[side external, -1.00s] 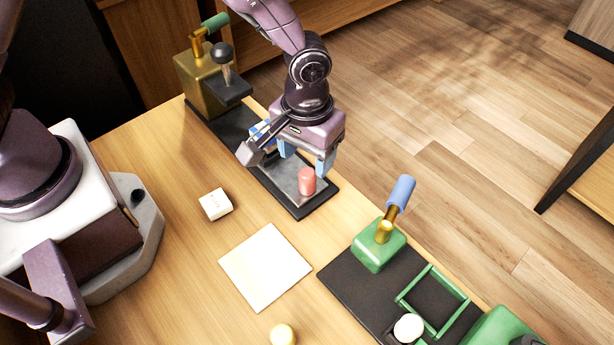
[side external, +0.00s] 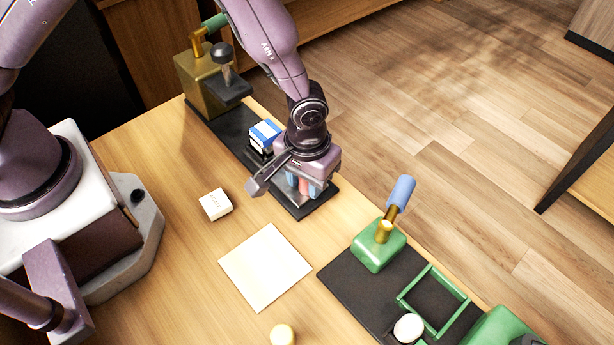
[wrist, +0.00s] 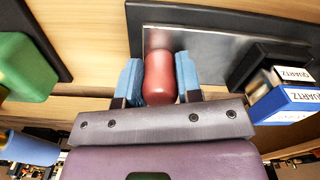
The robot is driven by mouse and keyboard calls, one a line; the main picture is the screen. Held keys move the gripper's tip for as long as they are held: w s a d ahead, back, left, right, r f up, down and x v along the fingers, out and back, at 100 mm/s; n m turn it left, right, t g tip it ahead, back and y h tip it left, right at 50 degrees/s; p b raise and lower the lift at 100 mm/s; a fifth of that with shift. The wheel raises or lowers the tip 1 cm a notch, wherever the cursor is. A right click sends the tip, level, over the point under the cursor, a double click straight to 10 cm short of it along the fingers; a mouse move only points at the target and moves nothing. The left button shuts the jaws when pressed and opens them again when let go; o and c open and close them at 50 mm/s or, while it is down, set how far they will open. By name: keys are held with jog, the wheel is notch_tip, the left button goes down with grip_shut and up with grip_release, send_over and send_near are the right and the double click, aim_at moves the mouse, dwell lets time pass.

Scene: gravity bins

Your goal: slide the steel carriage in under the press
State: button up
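The steel carriage (wrist: 212,50) is a flat shiny plate with an upright red knob (wrist: 160,78). It lies on a long black base (side external: 230,128), at the end away from the press. The press (side external: 203,85) is a brass-coloured block with a green handle and a dark ball-topped ram, at the far end of that base. My gripper (wrist: 159,78) is down at the knob, with a blue finger against each side of it. In the side view my gripper (side external: 304,188) hides most of the knob and plate.
A blue and white box marked QUARTZ (side external: 265,134) sits in a black holder at the press side of the carriage. A green fixture with a blue handle (side external: 378,250) stands at the right. A white block (side external: 215,204) and pale square (side external: 264,267) lie on the table.

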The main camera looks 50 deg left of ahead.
aim_at(265, 130)
grip_shut()
jog(key=a, duration=1.1)
jog(key=shift+a, duration=0.3)
jog(key=o, duration=1)
grip_release()
jog(key=shift+d+r, duration=0.1)
jog(key=shift+r, duration=0.4)
notch_tip(265, 130, up, 12)
